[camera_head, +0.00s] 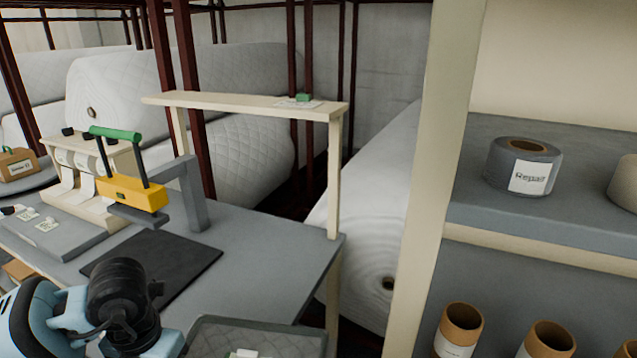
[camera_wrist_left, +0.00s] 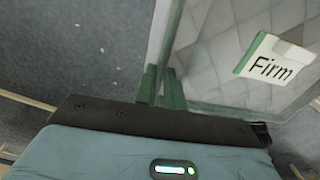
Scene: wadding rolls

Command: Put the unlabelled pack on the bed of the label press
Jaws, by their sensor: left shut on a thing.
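The label press (camera_head: 130,190) stands on the grey bench at the left, with a yellow head, a green handle and a grey post. Its bed looks to be the dark flat plate (camera_head: 155,268) in front of it, bare where I see it. A grey-edged, clear-looking pack (camera_head: 290,335) with a quilted inside is at the bottom of the head view. A green-edged card reading "Firm" shows at the pack (camera_wrist_left: 200,75) in the left wrist view. My left gripper (camera_wrist_left: 162,88) is shut on the pack's edge. My right gripper is not in view.
A wooden shelf (camera_head: 245,102) bridges the back of the bench (camera_head: 270,260). A dispenser with paper strips (camera_head: 85,170) stands left of the press. A pale upright (camera_head: 430,180) and shelves with a "Repair" roll (camera_head: 523,168) and cardboard tubes (camera_head: 460,325) are at the right. The bench's right part is clear.

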